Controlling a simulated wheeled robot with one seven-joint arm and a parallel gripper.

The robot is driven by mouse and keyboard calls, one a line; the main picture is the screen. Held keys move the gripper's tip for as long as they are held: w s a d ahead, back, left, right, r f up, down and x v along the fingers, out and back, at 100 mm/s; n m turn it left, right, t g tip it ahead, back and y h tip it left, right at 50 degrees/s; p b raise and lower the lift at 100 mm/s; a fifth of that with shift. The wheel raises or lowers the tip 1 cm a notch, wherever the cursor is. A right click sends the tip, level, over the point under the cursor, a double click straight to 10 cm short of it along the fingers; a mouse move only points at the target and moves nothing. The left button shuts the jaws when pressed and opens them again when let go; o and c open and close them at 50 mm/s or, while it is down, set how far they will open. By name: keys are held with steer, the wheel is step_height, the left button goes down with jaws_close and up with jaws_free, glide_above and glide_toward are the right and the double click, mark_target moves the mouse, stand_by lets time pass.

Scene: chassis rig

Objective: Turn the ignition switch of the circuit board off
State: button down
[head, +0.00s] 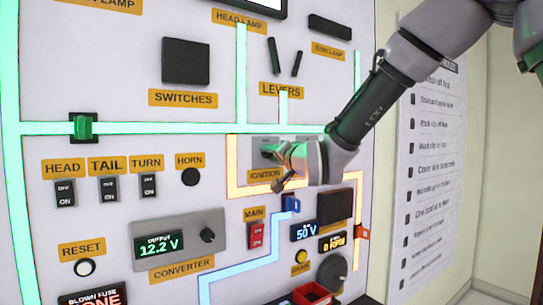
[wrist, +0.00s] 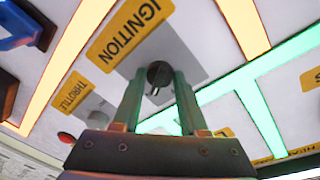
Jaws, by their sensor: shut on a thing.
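The ignition switch is a dark round knob (wrist: 159,73) on a grey plate (head: 263,143), above the yellow IGNITION label (head: 265,175) on the upright circuit board (head: 130,85). My gripper (head: 279,152) reaches in from the right at the plate. In the wrist view its two green fingers (wrist: 159,84) stand on either side of the knob, shut on it. A small metal loop shows just below the knob between the fingers. The fingers hide part of the knob in the head view, and its exact angle is hard to tell.
Glowing green, orange and blue strips cross the board. The converter (head: 180,246) reads 12.2 V. The red MAIN switch (head: 256,236) and a blue connector (head: 290,203) sit below my gripper. A THROTTLE label (wrist: 73,92) is beside the ignition. A printed list (head: 430,170) hangs at right.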

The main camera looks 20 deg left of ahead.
steer(key=shift+n, duration=0.3)
steer(key=n, duration=0.5)
steer(key=shift+f+n+y, duration=0.25)
steer(key=shift+n+y, duration=0.05)
steer(key=n+y, duration=0.1)
steer(key=n, duration=0.5)
steer(key=shift+w+d, duration=0.1)
steer(key=shift+w, duration=0.05)
steer(key=shift+n, duration=0.3)
steer(key=shift+c, duration=2.2)
jaws_free()
